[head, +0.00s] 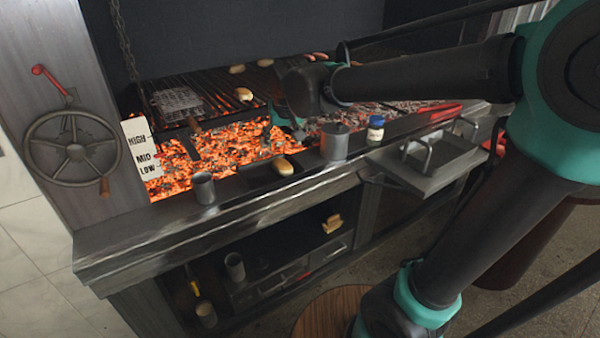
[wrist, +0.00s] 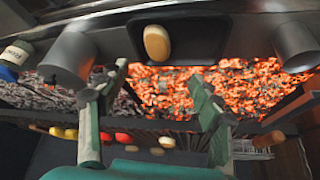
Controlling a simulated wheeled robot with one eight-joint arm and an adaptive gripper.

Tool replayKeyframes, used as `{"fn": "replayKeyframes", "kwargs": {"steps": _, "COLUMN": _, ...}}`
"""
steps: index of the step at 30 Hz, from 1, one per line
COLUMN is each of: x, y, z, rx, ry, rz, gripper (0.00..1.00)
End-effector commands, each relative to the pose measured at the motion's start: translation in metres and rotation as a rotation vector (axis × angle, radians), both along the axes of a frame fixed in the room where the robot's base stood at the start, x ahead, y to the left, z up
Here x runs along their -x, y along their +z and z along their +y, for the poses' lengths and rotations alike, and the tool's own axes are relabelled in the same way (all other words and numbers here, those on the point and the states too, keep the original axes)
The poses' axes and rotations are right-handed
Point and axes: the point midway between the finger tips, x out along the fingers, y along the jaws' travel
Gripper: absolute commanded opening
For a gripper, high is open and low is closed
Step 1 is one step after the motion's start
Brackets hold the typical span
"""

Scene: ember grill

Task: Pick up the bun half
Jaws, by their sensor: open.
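A golden bun half (head: 284,166) lies in a dark, shallow tray (head: 258,181) on the grill's front ledge. The wrist view shows the same bun half (wrist: 157,43) at top centre, in its tray (wrist: 205,28). My gripper (head: 291,128) is above the embers, behind the bun half in the head view. In the wrist view my gripper (wrist: 158,84) is open and empty, its two fingers apart with glowing coals visible between them. The bun half is beyond the fingertips, and neither finger touches it.
A metal pot (head: 334,142) and a blue-lidded jar (head: 375,129) stand right of the tray; a metal cup (head: 203,188) stands to its left. Another bun half (head: 244,94) lies on the grill grate, with more behind it. Glowing coals (head: 235,145) lie behind the ledge.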

Motion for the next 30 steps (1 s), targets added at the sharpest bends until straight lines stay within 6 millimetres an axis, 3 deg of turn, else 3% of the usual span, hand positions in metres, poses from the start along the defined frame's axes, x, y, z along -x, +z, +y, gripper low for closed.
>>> {"fn": "replayKeyframes", "kwargs": {"steps": 5, "x": -0.010, "y": -0.012, "z": 0.006, "rx": -0.001, "ry": 0.001, "rz": -0.002, "gripper": 0.65}}
{"fn": "replayKeyframes", "kwargs": {"steps": 21, "x": -0.054, "y": -0.091, "z": 0.014, "rx": 0.000, "ry": 0.000, "rz": -0.002, "gripper": 0.65}}
{"fn": "replayKeyframes", "kwargs": {"steps": 30, "x": -0.063, "y": -0.106, "z": 0.015, "rx": -0.001, "ry": 0.001, "rz": -0.002, "gripper": 0.65}}
